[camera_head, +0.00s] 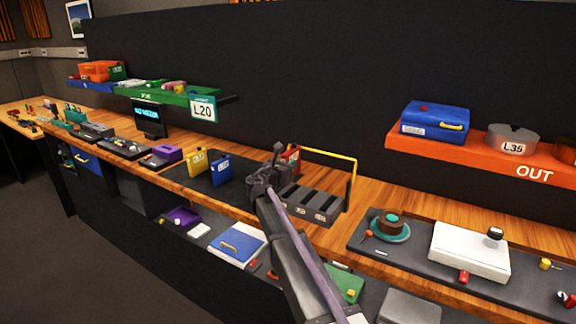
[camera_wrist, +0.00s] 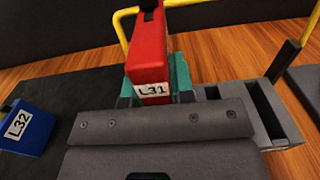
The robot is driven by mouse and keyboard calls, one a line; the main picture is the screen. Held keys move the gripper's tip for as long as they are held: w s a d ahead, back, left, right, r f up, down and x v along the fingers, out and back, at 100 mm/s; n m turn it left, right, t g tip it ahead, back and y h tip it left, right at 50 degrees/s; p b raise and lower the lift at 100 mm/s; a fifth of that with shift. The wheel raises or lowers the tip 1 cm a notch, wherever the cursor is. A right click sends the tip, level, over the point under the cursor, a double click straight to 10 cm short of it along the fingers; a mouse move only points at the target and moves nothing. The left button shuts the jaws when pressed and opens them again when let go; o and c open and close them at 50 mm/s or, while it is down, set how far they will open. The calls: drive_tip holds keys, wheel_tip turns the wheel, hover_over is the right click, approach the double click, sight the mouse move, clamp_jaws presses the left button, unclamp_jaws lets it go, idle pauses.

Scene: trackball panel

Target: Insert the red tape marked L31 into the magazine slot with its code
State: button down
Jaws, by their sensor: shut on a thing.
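The red tape (camera_wrist: 148,50) stands upright between the teal fingertips of my gripper (camera_wrist: 156,86). Its white label reads L31 and faces the wrist camera. In the head view a small part of the red tape (camera_head: 293,154) shows behind my gripper (camera_head: 280,174). The dark grey magazine (camera_head: 312,204) with open slots and a yellow handle stands on the bench just right of my gripper. In the wrist view the magazine (camera_wrist: 283,132) lies right of the tape, partly hidden by my gripper body. Its small slot labels are too small to read.
A blue tape (camera_head: 220,170) marked L32 and a yellow tape (camera_head: 197,162) stand on the dark mat left of my gripper. The yellow handle (camera_head: 330,154) rises over the magazine. A dark tray (camera_head: 375,250) with a white box lies to the right.

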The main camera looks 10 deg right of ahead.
drive_tip(key=shift+f+b, duration=2.1)
drive_tip(key=shift+f, duration=0.35)
drive_tip(key=shift+f+b, duration=2.25)
drive_tip(key=c, duration=0.9)
unclamp_jaws()
drive_tip(key=v, duration=1)
drive_tip(key=shift+s+a, duration=0.2)
drive_tip(key=shift+s, duration=0.1)
